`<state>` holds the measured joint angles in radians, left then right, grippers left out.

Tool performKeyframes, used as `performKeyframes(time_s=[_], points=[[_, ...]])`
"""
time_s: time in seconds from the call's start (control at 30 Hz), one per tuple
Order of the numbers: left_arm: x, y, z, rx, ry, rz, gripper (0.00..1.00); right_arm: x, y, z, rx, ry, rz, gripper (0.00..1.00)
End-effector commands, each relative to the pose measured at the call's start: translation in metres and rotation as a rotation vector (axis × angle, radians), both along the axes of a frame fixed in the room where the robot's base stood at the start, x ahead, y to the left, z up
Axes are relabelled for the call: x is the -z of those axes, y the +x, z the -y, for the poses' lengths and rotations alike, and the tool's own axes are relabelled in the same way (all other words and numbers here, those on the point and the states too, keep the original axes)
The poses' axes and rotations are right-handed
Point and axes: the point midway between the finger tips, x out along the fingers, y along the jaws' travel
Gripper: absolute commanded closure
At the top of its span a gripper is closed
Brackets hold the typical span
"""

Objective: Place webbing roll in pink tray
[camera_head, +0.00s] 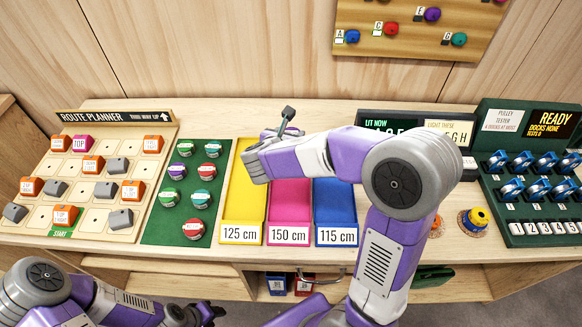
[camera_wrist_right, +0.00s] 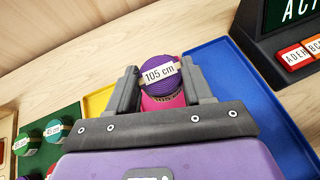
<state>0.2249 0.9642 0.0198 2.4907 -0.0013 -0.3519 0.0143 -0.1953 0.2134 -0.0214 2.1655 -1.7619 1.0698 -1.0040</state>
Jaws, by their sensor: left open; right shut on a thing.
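The pink tray (camera_head: 288,203) is the middle of three trays, between yellow and blue, with a 150 cm label in front. My right gripper (camera_head: 279,130) reaches over the back of the yellow and pink trays in the head view. In the right wrist view it is shut on a purple webbing roll (camera_wrist_right: 158,68) labelled 105 cm. Pink tray surface (camera_wrist_right: 162,101) shows just behind the roll; whether they touch I cannot tell. My arm hides the roll in the head view. My left gripper (camera_head: 212,311) is open and empty at the bottom left, near the bench front.
The yellow tray (camera_head: 243,197) is left and the blue tray (camera_head: 334,203) right. Several webbing rolls stand on a green mat (camera_head: 153,231). A route planner board (camera_head: 95,221) is far left. A sign box (camera_head: 418,121) and a dock rack (camera_head: 516,227) are at right.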

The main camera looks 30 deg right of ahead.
Motion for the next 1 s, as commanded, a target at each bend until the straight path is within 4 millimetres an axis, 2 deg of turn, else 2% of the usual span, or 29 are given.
performKeyframes(time_s=[0.03,0.1,0.37,0.6,1.0], points=[[0.008,0.000,0.000,0.000,0.000,0.000,0.57,0.013,0.000,0.001,0.003,0.000,-0.005,0.80],[0.013,0.000,0.000,0.000,0.000,0.000,0.57,0.026,-0.001,0.001,0.003,-0.001,-0.005,0.80],[0.026,0.000,0.000,0.000,0.000,0.000,0.57,0.054,0.000,0.000,0.001,0.000,-0.002,0.80],[0.043,0.000,0.000,0.000,0.000,0.000,0.57,0.093,0.000,0.000,0.001,-0.002,-0.005,0.80],[0.045,0.000,0.000,0.000,0.000,0.000,0.57,0.097,0.000,0.000,0.001,0.000,0.000,0.80]])
